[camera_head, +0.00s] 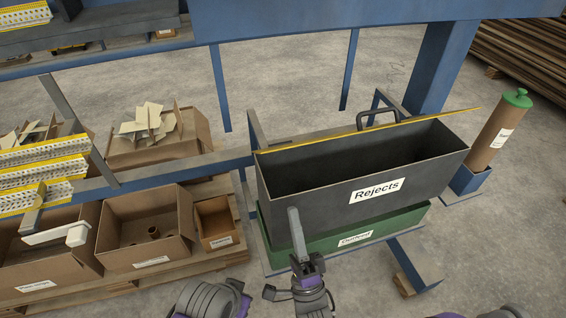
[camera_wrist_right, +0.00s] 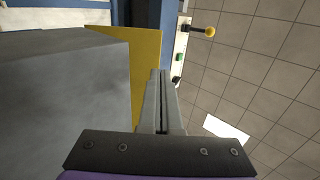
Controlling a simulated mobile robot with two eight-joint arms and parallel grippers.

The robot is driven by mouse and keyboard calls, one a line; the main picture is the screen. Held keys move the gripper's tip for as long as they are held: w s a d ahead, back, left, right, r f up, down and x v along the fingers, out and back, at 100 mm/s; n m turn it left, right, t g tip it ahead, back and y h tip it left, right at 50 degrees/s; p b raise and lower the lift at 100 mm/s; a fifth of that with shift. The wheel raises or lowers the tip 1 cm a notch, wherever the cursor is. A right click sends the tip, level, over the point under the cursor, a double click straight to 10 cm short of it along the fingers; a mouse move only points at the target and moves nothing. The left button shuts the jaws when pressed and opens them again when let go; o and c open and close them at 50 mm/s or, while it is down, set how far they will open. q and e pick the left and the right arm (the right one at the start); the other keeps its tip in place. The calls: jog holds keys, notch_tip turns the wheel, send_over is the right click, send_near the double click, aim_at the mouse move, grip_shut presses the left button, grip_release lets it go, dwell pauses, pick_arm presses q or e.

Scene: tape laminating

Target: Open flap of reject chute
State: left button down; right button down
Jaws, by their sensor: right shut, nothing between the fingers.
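The dark grey box labelled "Rejects" (camera_head: 320,202) stands right of centre in the head view, and its top opening shows a dark interior. A yellow-edged flap (camera_head: 330,136) runs along the box's back rim, seen nearly edge-on, with a black handle (camera_head: 378,117) showing behind it. My right gripper (camera_head: 293,212) is upright in front of the box's front wall, left of the label. Its fingers are together and empty. In the right wrist view the shut fingers (camera_wrist_right: 162,76) point beside a grey wall and a yellow panel (camera_wrist_right: 138,50). My left gripper is not visible.
A green bin (camera_head: 330,240) sits below the box. Cardboard boxes (camera_head: 190,212) stand on a pallet to the left. A brown cylinder with a green cap (camera_head: 498,130) stands at the right. A blue frame post (camera_head: 435,65) rises behind.

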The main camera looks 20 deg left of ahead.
jog(key=x, duration=1.1)
jog(key=shift+w, duration=0.15)
jog(key=w+r+g+h+p, duration=0.1)
jog(key=r+p, duration=0.1)
jog(key=w+a+r+g+h+p, duration=0.1)
jog(key=p, duration=0.2)
jog(key=w+a+r+g+p, duration=0.1)
jog(key=r+p, duration=0.1)
jog(key=shift+a+r+g+h+p, duration=0.15)
jog(key=shift+r+g+h+p, duration=0.15)
jog(key=shift+h+p, duration=0.1)
jog(key=w+a+r+g+h+p, duration=0.2)
jog(key=w+a+g+p, duration=0.1)
jog(key=w, duration=0.3)
jog(key=shift+a+g+h, duration=0.3)
jog(key=shift+a, duration=0.3)
jog(key=shift+r, duration=0.1)
jog(key=shift+s, duration=0.1)
